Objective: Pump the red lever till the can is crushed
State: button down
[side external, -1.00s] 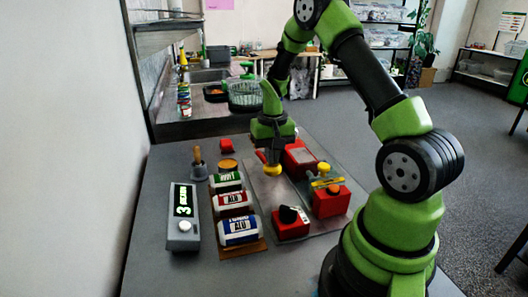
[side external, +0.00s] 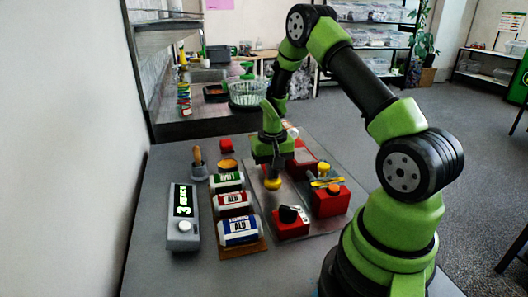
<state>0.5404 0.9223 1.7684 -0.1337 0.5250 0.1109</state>
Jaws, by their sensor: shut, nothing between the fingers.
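The red can crusher (side external: 293,224) stands on a grey plate at the middle of the table, with more red parts (side external: 303,163) farther back, partly behind my gripper. My gripper (side external: 273,173) points down over the plate, shut and empty. A yellow knob (side external: 272,184) sits directly under its fingertips, seemingly touching them. The red lever's bar is mostly hidden behind my gripper. Three cans lie on their sides on a brown board: a green one (side external: 227,181), a red one (side external: 232,203) and a blue one (side external: 239,230). I cannot make out a can inside the crusher.
A grey box with a green display (side external: 182,215) stands left of the cans. A red box with yellow and orange tops (side external: 330,198) stands right.

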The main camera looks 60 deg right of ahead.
jog(key=shift+f, duration=0.45)
jog(key=r, duration=0.8)
jog(key=shift+w+d+r, duration=0.15)
jog(key=shift+w+d, duration=0.2)
jog(key=shift+s+a+f, duration=0.15)
jog(key=shift+f, duration=0.6)
jog(key=shift+s+a+f, duration=0.15)
jog(key=shift+f, duration=0.55)
